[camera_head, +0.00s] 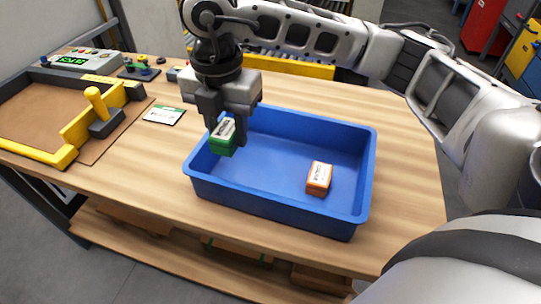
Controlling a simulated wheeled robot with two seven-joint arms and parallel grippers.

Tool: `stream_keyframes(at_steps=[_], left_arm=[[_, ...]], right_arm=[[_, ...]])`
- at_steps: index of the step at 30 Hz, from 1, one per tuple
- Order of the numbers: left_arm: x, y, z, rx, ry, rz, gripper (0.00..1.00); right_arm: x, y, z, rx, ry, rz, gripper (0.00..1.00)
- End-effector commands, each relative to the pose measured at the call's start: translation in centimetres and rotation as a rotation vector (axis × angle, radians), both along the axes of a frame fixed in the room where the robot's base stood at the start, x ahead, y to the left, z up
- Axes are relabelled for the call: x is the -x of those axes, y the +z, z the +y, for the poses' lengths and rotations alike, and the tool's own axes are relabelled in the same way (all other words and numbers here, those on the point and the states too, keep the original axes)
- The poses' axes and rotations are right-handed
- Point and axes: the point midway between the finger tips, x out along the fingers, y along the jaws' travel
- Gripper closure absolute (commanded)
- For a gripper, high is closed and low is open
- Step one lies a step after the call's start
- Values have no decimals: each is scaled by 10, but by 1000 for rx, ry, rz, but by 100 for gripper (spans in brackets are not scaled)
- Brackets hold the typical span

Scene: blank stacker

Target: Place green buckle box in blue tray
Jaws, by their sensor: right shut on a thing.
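The green buckle box (222,137) has a white label on top. It is held between the fingers of my right gripper (226,138), which is shut on it. In the head view, gripper and box are over the left part of the blue tray (290,219). The box's exact height above the tray floor cannot be told. The tray stands on the wooden table, and an orange and white box (319,179) lies inside it on the right. My left gripper is not in view.
A brown board with a yellow frame (40,159) and a yellow handle (96,101) stands at the left. A white and green card (164,115) lies between it and the tray. A device with a green display (72,60) is at the back left. Bare wood (405,170) lies right of the tray.

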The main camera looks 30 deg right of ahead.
Motion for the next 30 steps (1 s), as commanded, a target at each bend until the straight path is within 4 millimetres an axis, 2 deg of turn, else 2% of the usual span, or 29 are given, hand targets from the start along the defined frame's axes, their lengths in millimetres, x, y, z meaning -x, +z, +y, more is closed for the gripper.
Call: stream_keyframes(at_steps=[1,3,6,10,18,24,30], left_arm=[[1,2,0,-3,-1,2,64],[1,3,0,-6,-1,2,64],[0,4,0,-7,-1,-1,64],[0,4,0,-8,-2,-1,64],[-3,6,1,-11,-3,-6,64],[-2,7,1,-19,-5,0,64],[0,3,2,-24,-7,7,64]], right_arm=[[4,-5,-14,2,-6,2,90],[10,-13,-31,3,-5,3,90],[14,-34,-44,2,-2,3,90],[18,-52,-58,1,-1,2,90],[23,-73,-74,1,0,2,90],[22,-98,-71,-1,3,1,90],[22,-101,-71,-1,3,-2,90]])
